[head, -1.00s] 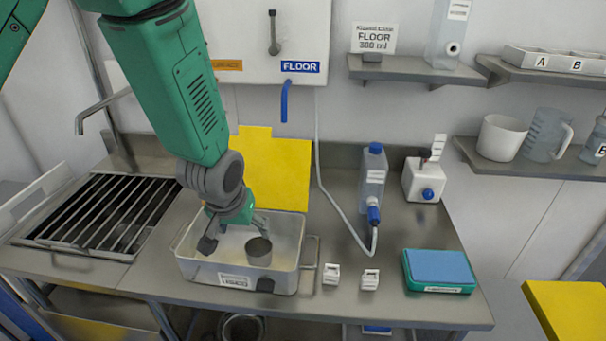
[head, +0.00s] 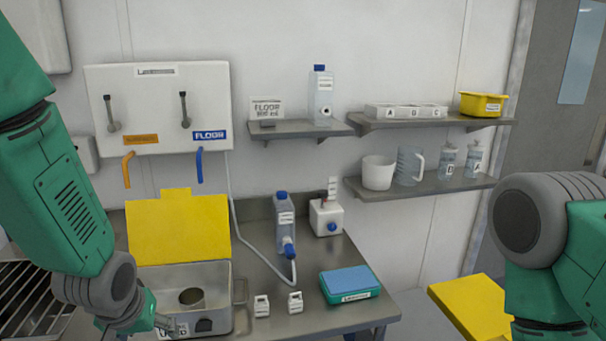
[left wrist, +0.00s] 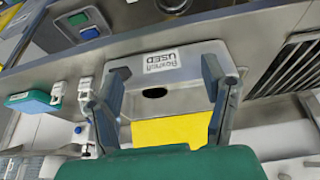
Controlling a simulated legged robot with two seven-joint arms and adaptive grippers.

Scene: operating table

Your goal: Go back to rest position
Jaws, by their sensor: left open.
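My left gripper (head: 155,325) is low at the left in the head view, at the near left corner of the metal tray (head: 222,273). In the left wrist view my left gripper (left wrist: 164,72) has its two fingers spread wide with nothing between them, and the tray's wall with its "USED" label (left wrist: 175,62) shows beyond.
A yellow panel (head: 178,228) stands behind the tray. White clips (head: 262,306), a blue-topped teal box (head: 350,281), a bottle (head: 284,225) and a white container (head: 326,218) stand on the bench. Shelves (head: 420,187) hang on the wall, and a yellow surface (head: 470,305) is at right.

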